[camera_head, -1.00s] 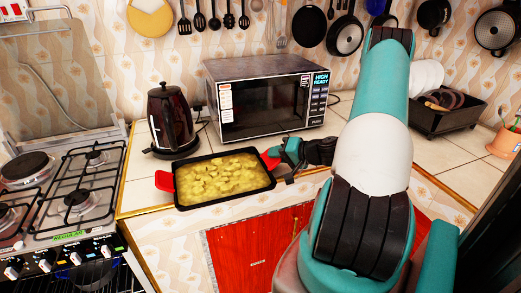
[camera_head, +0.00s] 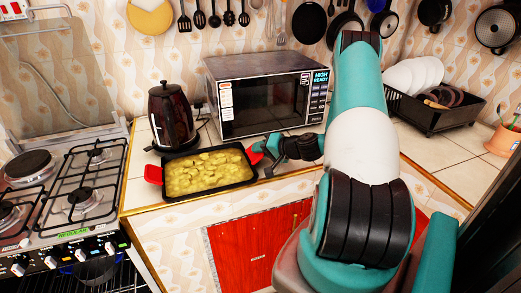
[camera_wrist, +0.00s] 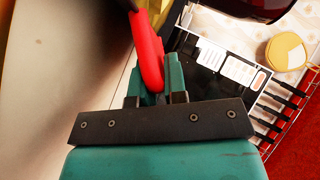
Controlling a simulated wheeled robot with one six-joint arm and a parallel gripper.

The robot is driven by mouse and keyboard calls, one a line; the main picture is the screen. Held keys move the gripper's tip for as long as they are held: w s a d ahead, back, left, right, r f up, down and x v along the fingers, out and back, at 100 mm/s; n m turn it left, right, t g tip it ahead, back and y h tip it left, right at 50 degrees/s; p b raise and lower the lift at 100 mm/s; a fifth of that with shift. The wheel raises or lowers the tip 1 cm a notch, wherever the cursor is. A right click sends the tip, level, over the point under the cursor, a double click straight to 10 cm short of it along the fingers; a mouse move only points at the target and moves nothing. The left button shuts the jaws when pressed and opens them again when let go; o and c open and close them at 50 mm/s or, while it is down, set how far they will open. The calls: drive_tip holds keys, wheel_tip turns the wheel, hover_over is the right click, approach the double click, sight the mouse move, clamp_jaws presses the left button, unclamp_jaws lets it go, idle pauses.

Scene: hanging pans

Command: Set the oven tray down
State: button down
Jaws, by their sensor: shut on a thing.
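The oven tray (camera_head: 207,197) is black with red handles and full of yellow food. In the head view it is at the front left of the tiled counter (camera_head: 365,150), in front of the kettle and microwave, and looks about level. I cannot tell whether its underside touches the counter. My gripper (camera_head: 262,153) is at the tray's right end, shut on its right red handle (camera_head: 256,158). The wrist view shows this red handle (camera_wrist: 148,50) between my two teal fingers (camera_wrist: 154,85); most of the tray is out of that view.
A dark kettle (camera_head: 170,115) stands close behind the tray, and a microwave (camera_head: 268,95) behind and right. The gas stove (camera_head: 70,190) is left of the counter. A dish rack (camera_head: 435,108) stands at the right. Bare tiles lie between microwave and rack. The counter's front edge is near the tray.

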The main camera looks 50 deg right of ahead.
drive_tip(key=shift+f, duration=0.25)
drive_tip(key=shift+f, duration=0.15)
drive_tip(key=c, duration=1.6)
unclamp_jaws()
drive_tip(key=shift+f, duration=0.15)
drive_tip(key=o, duration=0.4)
drive_tip(key=shift+o, duration=0.2)
